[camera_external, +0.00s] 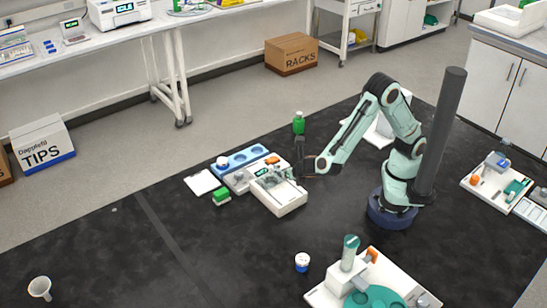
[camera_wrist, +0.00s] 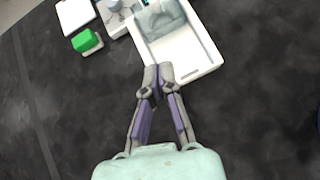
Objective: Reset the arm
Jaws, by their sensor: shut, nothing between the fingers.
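My arm is mint green and stands on a dark blue base on the black table. In the wrist view my gripper (camera_wrist: 158,70) points toward the front edge of a white tray (camera_wrist: 190,65), with its fingertips together and nothing between them. In the external view my gripper (camera_external: 301,177) is small and hangs near the right end of the white tray (camera_external: 285,203). I cannot tell its exact height above the tray.
A green block (camera_external: 222,195) and a white pad (camera_external: 202,183) lie left of the tray. A green bottle (camera_external: 298,123) stands behind it. A blue-and-white jar (camera_external: 302,262) and a teal-and-white device (camera_external: 349,253) are at the front. A funnel (camera_external: 40,287) is front left. The table's left middle is clear.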

